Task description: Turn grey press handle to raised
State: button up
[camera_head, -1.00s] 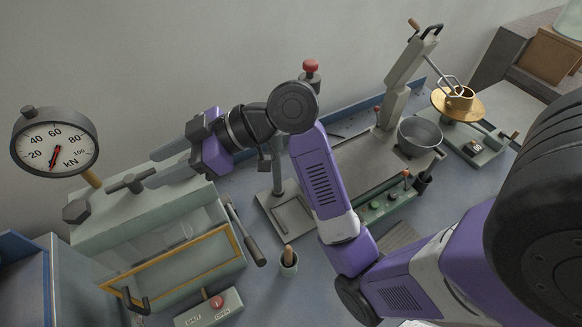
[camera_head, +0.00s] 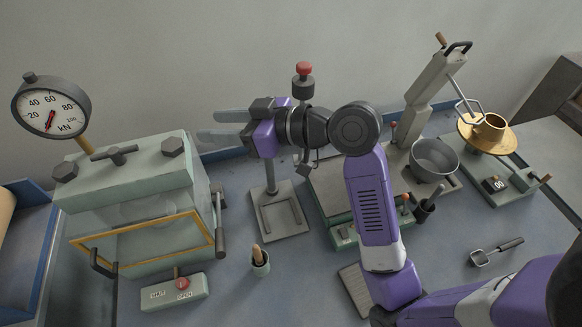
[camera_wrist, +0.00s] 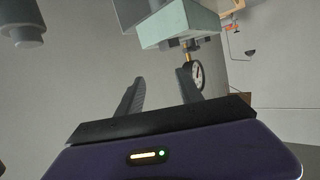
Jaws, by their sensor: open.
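The green press (camera_head: 130,185) stands at the left in the head view, with a round kN gauge (camera_head: 52,105) above it. A grey lever handle (camera_head: 220,230) hangs down on its right side. A dark T-shaped handle (camera_head: 115,154) sits on its top. My gripper (camera_head: 207,125) is open and empty. It is up and to the right of the press, pointing left, apart from both handles. In the wrist view my open gripper (camera_wrist: 160,78) shows with the press body (camera_wrist: 180,24) and gauge (camera_wrist: 196,76) beyond it. I cannot make out the lever there.
A stand with a red knob (camera_head: 303,69) is close behind my gripper. A lever machine (camera_head: 425,85), grey bowl (camera_head: 434,160) and brass dish (camera_head: 487,133) are at the right.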

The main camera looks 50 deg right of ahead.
jog(key=s+d+f+m+t+h+b, duration=0.3)
jog(key=s+f+m+h, duration=0.3)
jog(key=f, duration=0.4)
jog(key=shift+s+d+f+h+b, duration=0.3)
jog(key=shift+s+d+h+b, duration=0.15)
jog(key=shift+s+h+b, duration=0.4)
jog(key=shift+r, duration=0.1)
